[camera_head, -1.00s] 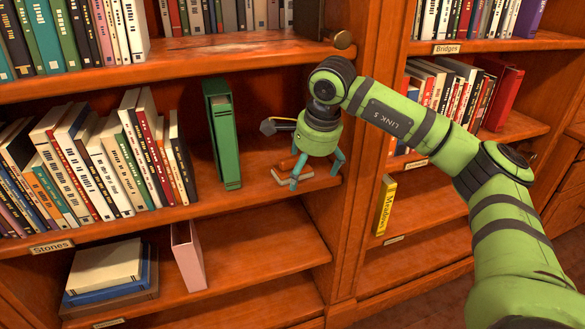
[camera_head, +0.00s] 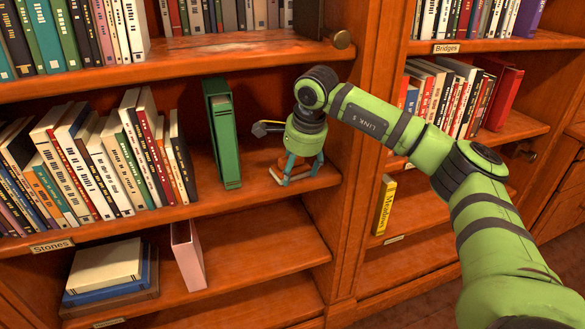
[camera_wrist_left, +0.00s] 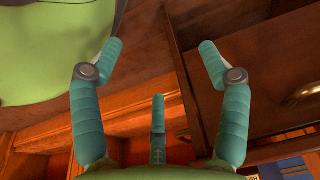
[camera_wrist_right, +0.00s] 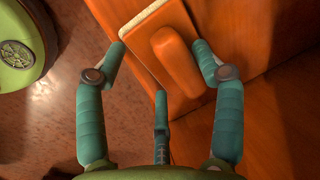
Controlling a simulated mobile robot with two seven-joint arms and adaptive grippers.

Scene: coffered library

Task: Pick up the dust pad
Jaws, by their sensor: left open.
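The dust pad (camera_wrist_right: 172,55) is an orange-brown block with a rounded handle and a pale pad edge. In the head view the dust pad (camera_head: 281,162) lies on the middle shelf, partly hidden by my right gripper (camera_head: 301,174). In the right wrist view my right gripper (camera_wrist_right: 158,47) has its fingers spread on both sides of the handle. I cannot tell whether they touch it. My left gripper (camera_wrist_left: 158,44) is open and empty in its wrist view, and is not in the head view.
A green binder (camera_head: 222,135) stands just left of the pad. Leaning books (camera_head: 120,150) fill the shelf's left part. An upright wooden divider (camera_head: 365,150) rises close to the right of my right gripper. A pink book (camera_head: 188,255) stands on the shelf below, which has free room on its right.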

